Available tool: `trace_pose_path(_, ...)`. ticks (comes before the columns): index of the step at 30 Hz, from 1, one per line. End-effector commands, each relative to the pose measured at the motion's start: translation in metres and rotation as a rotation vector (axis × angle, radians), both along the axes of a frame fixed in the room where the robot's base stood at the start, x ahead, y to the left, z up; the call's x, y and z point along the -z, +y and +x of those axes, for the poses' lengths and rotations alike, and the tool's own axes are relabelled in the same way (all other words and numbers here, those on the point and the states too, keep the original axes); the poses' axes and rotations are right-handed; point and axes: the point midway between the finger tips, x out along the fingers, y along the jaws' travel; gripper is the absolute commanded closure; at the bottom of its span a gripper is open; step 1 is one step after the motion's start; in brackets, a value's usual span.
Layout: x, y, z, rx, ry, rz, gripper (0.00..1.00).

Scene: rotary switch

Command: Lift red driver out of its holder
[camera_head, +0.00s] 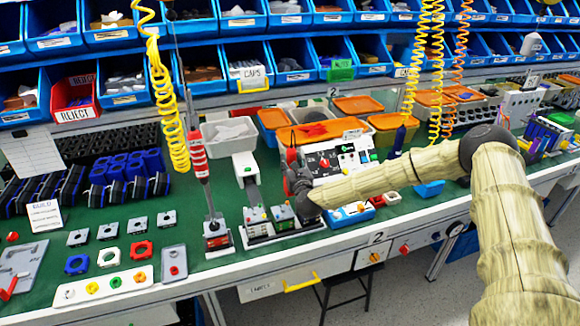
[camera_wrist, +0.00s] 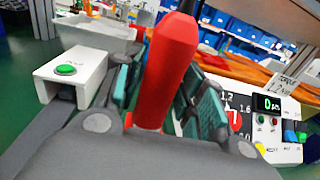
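A red driver (camera_wrist: 168,65) fills the middle of the wrist view, with its thick handle between the two fingers of my gripper (camera_wrist: 165,95). One teal finger pad is on each side of the handle. The handle hides parts of the pads, so I cannot tell whether they press on it. In the head view my gripper (camera_head: 298,182) is low over the bench, and a red handle (camera_head: 291,148) stands just above it. The driver's lower end and its holder are hidden by my gripper.
A white tester panel (camera_head: 342,158) stands right of my gripper. A white block with a green button (camera_wrist: 65,69) is to the left. Blue bins (camera_head: 290,62) line the back.

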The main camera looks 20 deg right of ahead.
Motion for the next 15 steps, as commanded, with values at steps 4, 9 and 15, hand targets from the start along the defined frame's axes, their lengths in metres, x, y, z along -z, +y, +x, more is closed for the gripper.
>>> trace_pose_path(4, -0.0001, 0.0001, -0.0001, 0.000, 0.000, 0.000, 0.94)
trace_pose_path(9, -0.0014, 0.0000, 0.0002, 0.000, -0.002, 0.000, 1.00)
trace_pose_path(15, -0.0040, -0.0003, 0.0003, 0.001, -0.003, 0.000, 1.00)
